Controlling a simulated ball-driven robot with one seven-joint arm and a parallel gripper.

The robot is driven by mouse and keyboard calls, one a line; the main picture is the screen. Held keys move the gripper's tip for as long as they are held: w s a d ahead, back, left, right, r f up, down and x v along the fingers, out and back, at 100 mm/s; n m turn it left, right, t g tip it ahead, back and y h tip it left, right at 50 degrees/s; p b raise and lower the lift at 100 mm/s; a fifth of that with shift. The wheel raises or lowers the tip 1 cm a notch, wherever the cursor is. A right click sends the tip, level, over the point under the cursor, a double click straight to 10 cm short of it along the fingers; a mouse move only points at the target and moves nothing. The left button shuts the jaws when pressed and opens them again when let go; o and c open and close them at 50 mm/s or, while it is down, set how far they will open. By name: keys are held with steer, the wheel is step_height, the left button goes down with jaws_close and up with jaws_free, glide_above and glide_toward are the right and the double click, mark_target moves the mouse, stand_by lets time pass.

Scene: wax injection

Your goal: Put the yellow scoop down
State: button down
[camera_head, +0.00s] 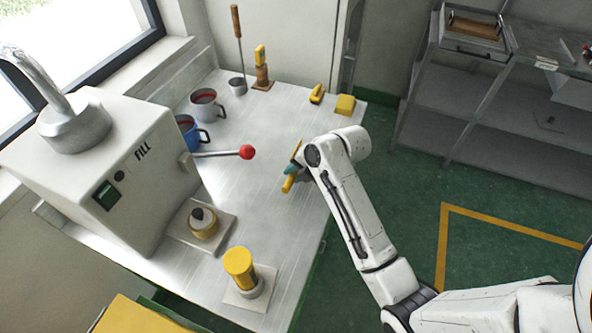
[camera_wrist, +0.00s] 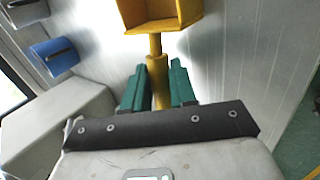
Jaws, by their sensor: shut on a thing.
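The yellow scoop (camera_wrist: 165,14) is in my gripper (camera_wrist: 158,70). In the wrist view its handle runs between the two green fingers, with the box-shaped head beyond the fingertips. In the head view the scoop (camera_head: 289,184) shows as a small yellow piece at my gripper (camera_head: 293,170), over the right part of the metal bench (camera_head: 265,195). The gripper is shut on the handle. My wrist hides part of the scoop in the head view. I cannot tell whether the scoop touches the bench.
A white machine marked FILL (camera_head: 135,185) stands left, its red-knobbed lever (camera_head: 247,152) reaching over the bench. Mugs (camera_head: 207,108) and a long-handled ladle (camera_head: 238,84) stand behind. Small yellow items (camera_head: 345,105) lie at the back right. A yellow-topped cylinder (camera_head: 240,265) stands in front. Bare bench surrounds the scoop.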

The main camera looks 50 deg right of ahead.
steer(key=c, duration=0.9)
jaws_free()
steer(key=b+v, duration=0.1)
steer(key=v, duration=1.1)
